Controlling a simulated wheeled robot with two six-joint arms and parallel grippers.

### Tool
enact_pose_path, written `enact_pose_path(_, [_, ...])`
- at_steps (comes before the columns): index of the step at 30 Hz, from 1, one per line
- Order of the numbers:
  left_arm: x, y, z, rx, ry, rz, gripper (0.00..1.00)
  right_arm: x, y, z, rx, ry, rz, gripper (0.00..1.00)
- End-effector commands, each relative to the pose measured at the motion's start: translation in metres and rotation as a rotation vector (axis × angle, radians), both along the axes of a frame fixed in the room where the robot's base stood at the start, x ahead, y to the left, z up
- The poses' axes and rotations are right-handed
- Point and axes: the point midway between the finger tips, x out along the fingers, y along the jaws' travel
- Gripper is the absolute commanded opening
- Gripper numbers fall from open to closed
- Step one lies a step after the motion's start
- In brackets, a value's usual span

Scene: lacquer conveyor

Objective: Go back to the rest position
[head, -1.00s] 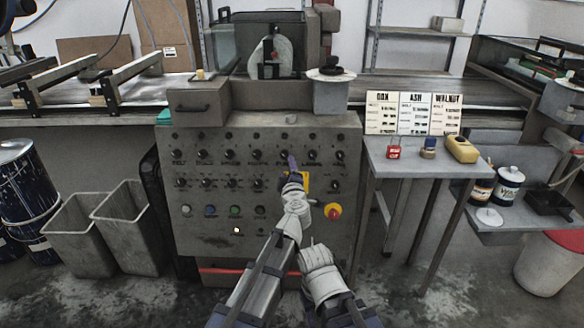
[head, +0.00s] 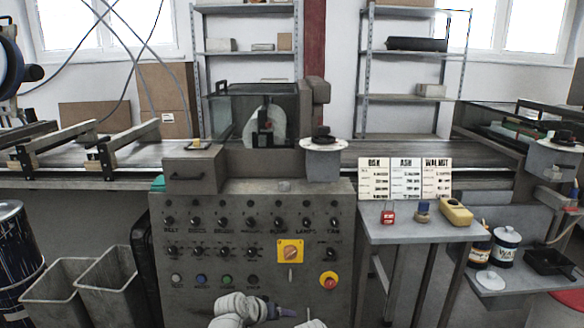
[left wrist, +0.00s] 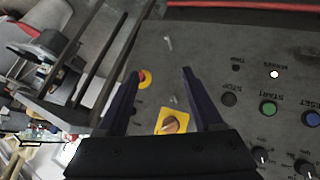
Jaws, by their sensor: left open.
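My left gripper (head: 284,312) is low at the bottom edge of the head view, in front of the grey control panel (head: 200,295), its dark purple fingers pointing right. In the left wrist view its fingers (left wrist: 161,73) are spread apart with nothing held between them. Past the fingers are the yellow plate with an orange rotary switch (left wrist: 171,122) and the red emergency button (left wrist: 145,78), both apart from them. The head view also shows the switch (head: 290,251) and button (head: 328,281) uncovered. Only a white sliver of my right arm shows; its gripper is out of view.
A small side table (head: 420,229) at right holds a red padlock (head: 388,214), a knobbed item (head: 422,210) and a yellow device (head: 456,211). Grey bins (head: 60,292) stand left of the panel. The conveyor (head: 400,152) runs behind.

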Motion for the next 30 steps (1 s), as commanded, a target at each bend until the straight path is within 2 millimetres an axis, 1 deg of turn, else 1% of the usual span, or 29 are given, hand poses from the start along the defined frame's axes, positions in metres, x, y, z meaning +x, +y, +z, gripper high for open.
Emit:
enact_pose_path(1, [-0.02, 0.017, -0.014, 0.063, 0.071, -0.005, 0.68, 0.0, 0.0, 0.0, 0.0, 0.0, 0.0, 0.5])
enact_pose_path(3, [-0.042, 0.038, -0.03, 0.142, 0.165, -0.007, 0.68, 0.0, 0.0, 0.0, 0.0, 0.0, 0.0, 0.5])
enact_pose_path(6, [-0.069, 0.065, -0.044, 0.234, 0.276, 0.004, 0.68, 0.0, 0.0, 0.0, 0.0, 0.0, 0.0, 0.5])
enact_pose_path(12, [-0.117, 0.111, -0.059, 0.379, 0.463, 0.047, 0.68, 0.0, 0.0, 0.0, 0.0, 0.0, 0.0, 0.5])
enact_pose_path(16, [-0.146, 0.139, -0.063, 0.461, 0.572, 0.085, 0.68, 0.0, 0.0, 0.0, 0.0, 0.0, 0.0, 0.5])
enact_pose_path(18, [-0.148, 0.12, -0.063, 0.478, 0.569, 0.039, 0.68, 0.0, 0.0, 0.0, 0.0, 0.0, 0.0, 0.5])
enact_pose_path(26, [-0.168, 0.075, -0.063, 0.557, 0.578, -0.084, 0.68, 0.0, 0.0, 0.0, 0.0, 0.0, 0.0, 0.5])
enact_pose_path(30, [-0.182, 0.051, -0.062, 0.605, 0.582, -0.153, 0.68, 0.0, 0.0, 0.0, 0.0, 0.0, 0.0, 0.5])
